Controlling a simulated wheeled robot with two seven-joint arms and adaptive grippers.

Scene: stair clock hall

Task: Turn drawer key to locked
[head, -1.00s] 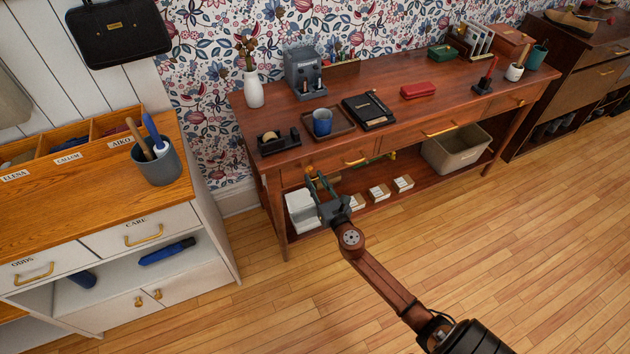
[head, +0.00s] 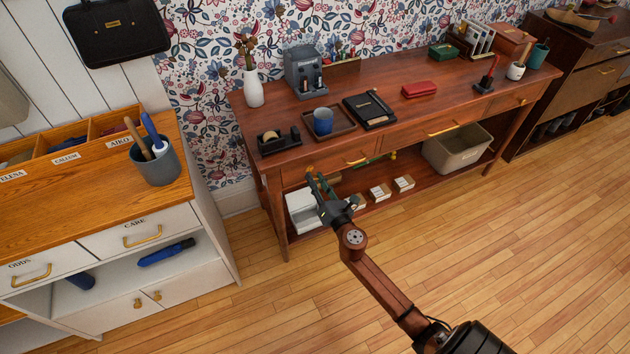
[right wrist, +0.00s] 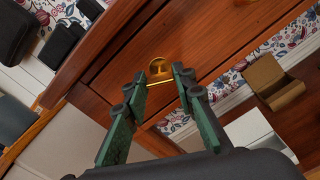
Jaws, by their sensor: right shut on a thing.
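My right gripper (head: 315,178) is at the left drawer (head: 330,164) of the reddish-brown desk. In the right wrist view the green fingers (right wrist: 161,83) close around the small brass drawer key (right wrist: 159,66), which sits at the drawer front (right wrist: 205,48). The fingertips hide part of the key and its lock, so I cannot tell its exact turn angle. The drawer looks closed. Its brass pull shows to the right of the gripper in the head view (head: 355,161). My left gripper is not in view.
The shelf beneath holds small boxes (head: 380,192) and a grey bin (head: 457,150). A cabinet (head: 95,195) stands at left. The wooden floor in front is clear.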

